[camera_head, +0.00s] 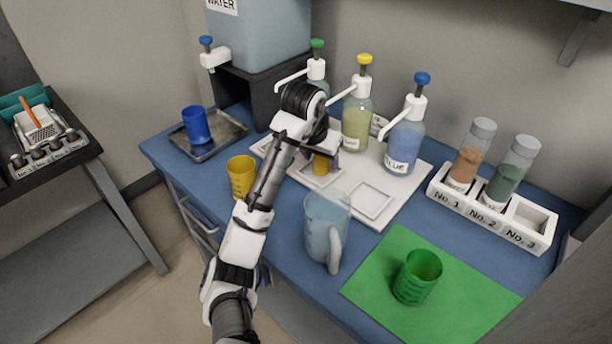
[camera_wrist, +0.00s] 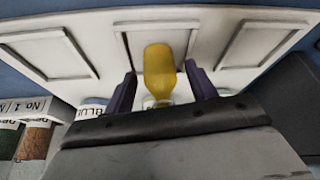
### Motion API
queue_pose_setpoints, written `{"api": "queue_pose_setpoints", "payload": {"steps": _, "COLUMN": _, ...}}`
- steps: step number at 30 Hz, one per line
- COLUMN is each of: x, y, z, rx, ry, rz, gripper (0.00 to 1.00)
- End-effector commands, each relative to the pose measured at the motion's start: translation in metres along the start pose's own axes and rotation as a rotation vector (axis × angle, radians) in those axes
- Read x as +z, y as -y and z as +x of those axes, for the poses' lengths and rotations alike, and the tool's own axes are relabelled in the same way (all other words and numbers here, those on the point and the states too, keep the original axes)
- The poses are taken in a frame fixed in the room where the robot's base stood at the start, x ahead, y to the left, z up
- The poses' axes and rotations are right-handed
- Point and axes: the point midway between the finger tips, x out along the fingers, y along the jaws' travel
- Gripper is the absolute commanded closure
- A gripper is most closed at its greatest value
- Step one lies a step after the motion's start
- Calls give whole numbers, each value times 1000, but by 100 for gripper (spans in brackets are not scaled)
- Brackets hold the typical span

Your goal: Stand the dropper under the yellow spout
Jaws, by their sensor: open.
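The dropper (camera_wrist: 160,68), with an amber-yellow body, is between my two fingers in the wrist view, at the middle square of the white board. In the head view the dropper (camera_head: 320,164) shows just below my gripper (camera_head: 325,153) and seems upright. My gripper (camera_wrist: 161,88) is open, with a dark purple finger on each side of the dropper and small gaps visible. The yellow-topped pump bottle (camera_head: 356,125) stands behind the middle square, its spout (camera_head: 343,93) reaching forward above it. My wrist hides part of that area.
The green-topped bottle (camera_head: 317,69) and blue-topped bottle (camera_head: 405,148) flank the yellow one. A yellow cup (camera_head: 241,178) and a clear blue jug (camera_head: 323,230) stand near my arm. A green cup (camera_head: 416,278) is on a green mat (camera_head: 375,275). A labelled rack (camera_head: 540,236) stands right.

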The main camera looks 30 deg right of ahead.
Motion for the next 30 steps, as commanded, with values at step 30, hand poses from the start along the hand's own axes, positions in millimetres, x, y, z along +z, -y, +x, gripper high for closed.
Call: {"api": "queue_pose_setpoints", "payload": {"steps": 30, "x": 111, "y": -1, "z": -46, "rx": 0, "ry": -1, "rz": 0, "gripper": 44}}
